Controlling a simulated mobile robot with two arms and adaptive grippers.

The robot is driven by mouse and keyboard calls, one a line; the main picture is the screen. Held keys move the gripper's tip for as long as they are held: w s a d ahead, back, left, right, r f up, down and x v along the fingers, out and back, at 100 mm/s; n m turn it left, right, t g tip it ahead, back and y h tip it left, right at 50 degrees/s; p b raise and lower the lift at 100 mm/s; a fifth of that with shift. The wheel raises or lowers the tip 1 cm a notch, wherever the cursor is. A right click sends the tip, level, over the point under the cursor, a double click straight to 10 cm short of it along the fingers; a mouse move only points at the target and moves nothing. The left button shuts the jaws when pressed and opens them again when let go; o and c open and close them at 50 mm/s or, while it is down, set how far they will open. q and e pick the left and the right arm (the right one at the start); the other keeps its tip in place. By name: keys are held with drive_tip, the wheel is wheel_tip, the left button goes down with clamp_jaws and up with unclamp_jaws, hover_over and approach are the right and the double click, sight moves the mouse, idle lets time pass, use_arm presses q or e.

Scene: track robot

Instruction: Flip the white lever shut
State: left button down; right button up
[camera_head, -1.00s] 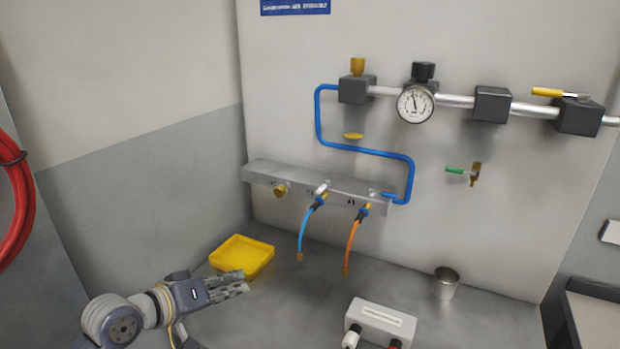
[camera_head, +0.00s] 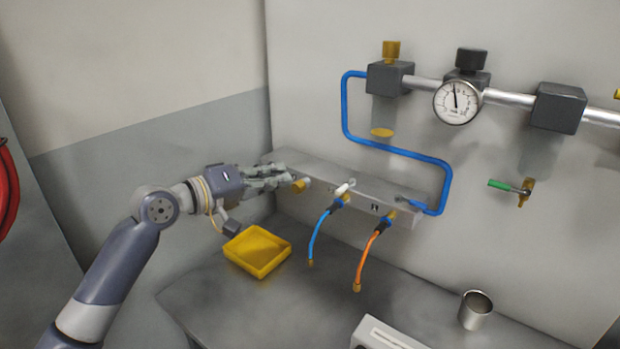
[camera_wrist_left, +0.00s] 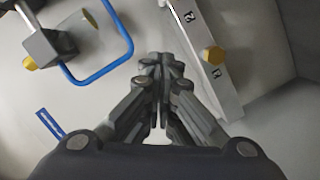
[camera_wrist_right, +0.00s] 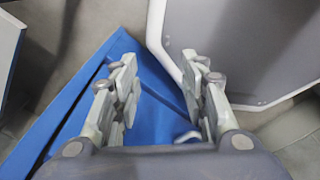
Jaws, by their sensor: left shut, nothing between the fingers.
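The white lever (camera_head: 345,187) sticks up from the front of the grey manifold bar (camera_head: 365,192), above the blue hose, in the head view. My left gripper (camera_head: 285,178) is shut and empty at the left end of the bar, close to the brass knob (camera_head: 300,186), with the lever to the right of its fingertips. Whether it touches the bar or knob I cannot tell. The left wrist view shows the shut fingers (camera_wrist_left: 160,65) beside the bar; I cannot make out the lever there. My right gripper (camera_wrist_right: 160,85) is open and empty in the right wrist view.
A blue hose (camera_head: 317,236) and an orange hose (camera_head: 368,260) hang from the bar. A blue pipe (camera_head: 395,151) bends down to its right end. A yellow tray (camera_head: 257,252) and a metal cup (camera_head: 475,310) stand on the bench. A gauge (camera_head: 457,102) is above.

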sight(345, 187)
use_arm(q)
drive_tip(key=w+d+f+p, duration=0.3)
drive_tip(key=w+d+p, duration=0.2)
drive_tip(key=d, duration=0.4)
drive_tip(key=shift+d+f, duration=0.3)
use_arm(e)
drive_tip(key=r, duration=0.1)
drive_tip(key=w+r, duration=0.1)
drive_tip(key=r, duration=0.1)
drive_tip(key=d+r, duration=0.1)
drive_tip(key=r, duration=0.1)
drive_tip(key=shift+w+r, duration=0.15)
drive_tip(key=shift+r, duration=0.05)
drive_tip(key=shift+d, duration=0.15)
